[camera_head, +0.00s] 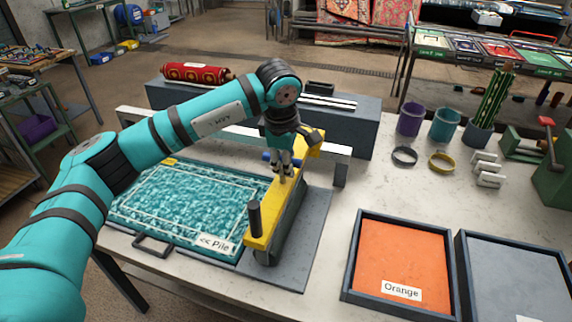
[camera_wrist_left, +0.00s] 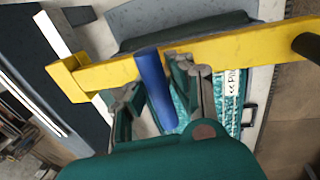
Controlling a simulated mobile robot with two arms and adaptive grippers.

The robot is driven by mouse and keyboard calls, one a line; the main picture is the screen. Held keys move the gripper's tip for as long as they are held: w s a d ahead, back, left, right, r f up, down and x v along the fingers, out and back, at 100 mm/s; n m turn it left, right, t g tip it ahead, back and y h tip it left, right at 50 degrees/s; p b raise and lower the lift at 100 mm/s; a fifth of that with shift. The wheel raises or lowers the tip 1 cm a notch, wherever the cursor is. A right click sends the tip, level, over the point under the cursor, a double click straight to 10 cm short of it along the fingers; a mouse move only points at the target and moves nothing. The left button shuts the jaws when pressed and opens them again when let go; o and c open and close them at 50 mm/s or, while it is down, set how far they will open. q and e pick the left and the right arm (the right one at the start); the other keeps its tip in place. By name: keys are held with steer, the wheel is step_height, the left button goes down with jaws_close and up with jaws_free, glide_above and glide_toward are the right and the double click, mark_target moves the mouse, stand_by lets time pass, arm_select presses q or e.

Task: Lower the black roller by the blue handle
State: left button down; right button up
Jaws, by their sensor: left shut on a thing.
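My left gripper (camera_head: 283,168) is at the yellow bar (camera_head: 262,226), with its fingers around the blue handle (camera_head: 268,157). In the left wrist view, the blue handle (camera_wrist_left: 152,82) stands between the two fingers (camera_wrist_left: 160,90) against the yellow bar (camera_wrist_left: 238,48). The black roller (camera_head: 283,232) lies lengthwise below the yellow bar, near the right edge of the teal rug (camera_head: 180,200). Any gap between roller and the surface under it is hard to tell. A black upright knob (camera_head: 254,218) is on the bar's near end. My right gripper is not in view.
An orange tray (camera_head: 395,262) and a grey tray (camera_head: 515,275) stand at the right front. Purple (camera_head: 410,119) and teal (camera_head: 446,125) cups, rings and white blocks are at the back right. A grey box (camera_head: 345,122) stands behind the rug scrubber.

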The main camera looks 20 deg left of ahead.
mark_target(284, 189)
arm_select(q)
steer(key=shift+f, duration=0.4)
steer(key=c, duration=1.5)
jaws_free()
steer(key=o, duration=0.3)
steer(key=shift+w+f, duration=0.15)
steer(key=shift+w, duration=0.15)
steer(key=shift+o, duration=0.2)
steer(key=shift+s+r, duration=0.2)
steer(key=shift+r, duration=0.05)
steer(key=v, duration=1.1)
steer(key=shift+r, duration=0.3)
steer(key=shift+w, duration=0.1)
